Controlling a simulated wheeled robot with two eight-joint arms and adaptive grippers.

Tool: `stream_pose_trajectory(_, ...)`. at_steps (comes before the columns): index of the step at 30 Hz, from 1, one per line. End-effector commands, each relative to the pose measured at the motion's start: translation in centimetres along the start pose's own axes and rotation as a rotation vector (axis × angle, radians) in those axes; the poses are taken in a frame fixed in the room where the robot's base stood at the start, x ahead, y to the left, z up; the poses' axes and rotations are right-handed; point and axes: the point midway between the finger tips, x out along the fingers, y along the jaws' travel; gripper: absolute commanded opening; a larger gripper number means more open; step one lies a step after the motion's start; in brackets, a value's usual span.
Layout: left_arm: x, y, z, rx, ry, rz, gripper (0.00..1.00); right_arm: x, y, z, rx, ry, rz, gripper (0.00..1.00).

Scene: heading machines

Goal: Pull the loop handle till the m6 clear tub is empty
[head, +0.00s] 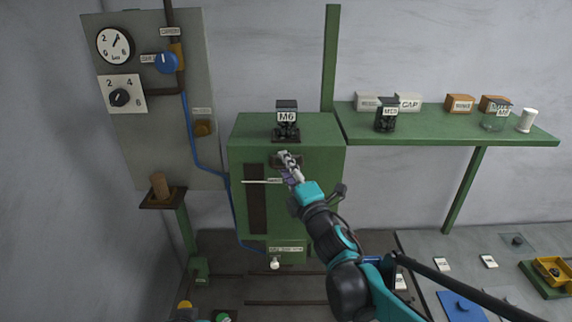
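A dark holder labelled M6 (287,118) stands upright on top of the green machine cabinet (245,135). Whether it is clear, or has anything inside, I cannot make out. My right gripper (287,158) is at the upper front of the cabinet, just below the holder, in front of a small dark fitting. The fitting may be the loop handle; the gripper covers most of it. The fingers are too small to tell whether they are open or closed on it. A pale horizontal rod (258,181) crosses the dark vertical slot (257,205) left of my gripper. My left gripper is out of view.
A green shelf (440,139) at right carries a dark holder (386,115), blocks, a clear tub (493,123) and a white cylinder (527,120). A grey panel at left has a gauge (115,45) and a blue knob (166,62). A blue tray (462,306) lies lower right.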

Motion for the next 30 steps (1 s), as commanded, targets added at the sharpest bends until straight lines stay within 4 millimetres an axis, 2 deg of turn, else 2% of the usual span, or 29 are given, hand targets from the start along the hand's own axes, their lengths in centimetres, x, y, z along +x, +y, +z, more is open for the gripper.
stream_pose_trajectory(8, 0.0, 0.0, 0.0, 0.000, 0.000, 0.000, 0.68, 0.2, 0.0, 0.0, 0.001, -0.001, 0.000, 0.33)
stream_pose_trajectory(12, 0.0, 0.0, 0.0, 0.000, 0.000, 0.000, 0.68, 0.2, 0.0, 0.0, 0.001, 0.000, 0.000, 0.00)
stream_pose_trajectory(20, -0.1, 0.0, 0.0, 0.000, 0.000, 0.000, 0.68, -0.2, 0.1, -0.2, 0.001, -0.001, -0.001, 0.00)
stream_pose_trajectory(27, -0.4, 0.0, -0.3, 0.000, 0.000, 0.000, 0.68, -4.3, 0.9, -1.9, 0.002, 0.000, -0.002, 0.00)
stream_pose_trajectory(30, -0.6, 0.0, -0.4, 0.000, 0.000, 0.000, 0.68, -5.4, 1.1, -2.3, 0.001, -0.001, -0.001, 0.00)
